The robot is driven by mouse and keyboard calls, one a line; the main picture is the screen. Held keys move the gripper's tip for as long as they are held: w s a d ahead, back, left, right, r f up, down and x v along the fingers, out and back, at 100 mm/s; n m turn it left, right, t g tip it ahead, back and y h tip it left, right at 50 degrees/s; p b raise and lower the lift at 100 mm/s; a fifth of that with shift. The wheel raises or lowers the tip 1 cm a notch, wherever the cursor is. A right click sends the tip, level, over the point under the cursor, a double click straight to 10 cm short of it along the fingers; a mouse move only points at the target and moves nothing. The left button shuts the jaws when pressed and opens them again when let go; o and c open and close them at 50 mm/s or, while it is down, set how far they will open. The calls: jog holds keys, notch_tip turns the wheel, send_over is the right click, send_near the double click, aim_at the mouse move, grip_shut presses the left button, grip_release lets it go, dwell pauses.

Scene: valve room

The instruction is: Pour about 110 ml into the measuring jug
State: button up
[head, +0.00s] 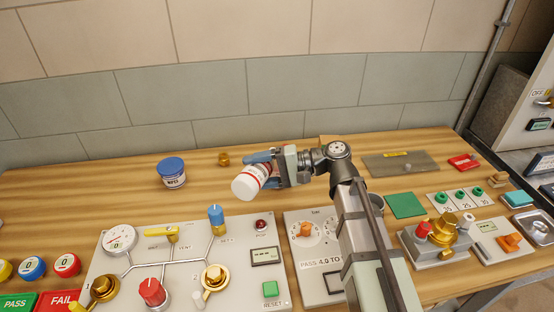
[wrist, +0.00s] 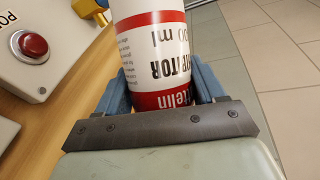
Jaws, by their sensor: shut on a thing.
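A white bottle with red bands (head: 247,184) is held in my gripper (head: 262,171), above the middle of the table. It leans, with a plain white end low at the left in the head view. In the wrist view the bottle (wrist: 153,50) sits between my two blue fingers (wrist: 164,88), its printed label upside down and reading partly "ml". No liquid stream shows. I cannot make out a measuring jug; a grey round vessel (head: 376,198) is partly hidden behind my arm, and I cannot tell what it is.
A valve panel (head: 190,255) with knobs and a gauge lies in front. A green square (head: 405,205) and brass fittings (head: 437,238) are at right. Bare table lies left of the jar.

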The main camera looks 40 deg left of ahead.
dwell(0.3)
jog(key=shift+s+f+n+t, duration=0.2)
jog(key=shift+f+n+t, duration=0.2)
jog(key=shift+f+n, duration=0.3)
jog(key=shift+f+n+t, duration=0.4)
jog(key=shift+f, duration=0.25)
jog(key=shift+s+d+f+n+t, duration=0.1)
jog(key=shift+f+n+t, duration=0.25)
jog(key=shift+f, duration=0.2)
dwell(0.7)
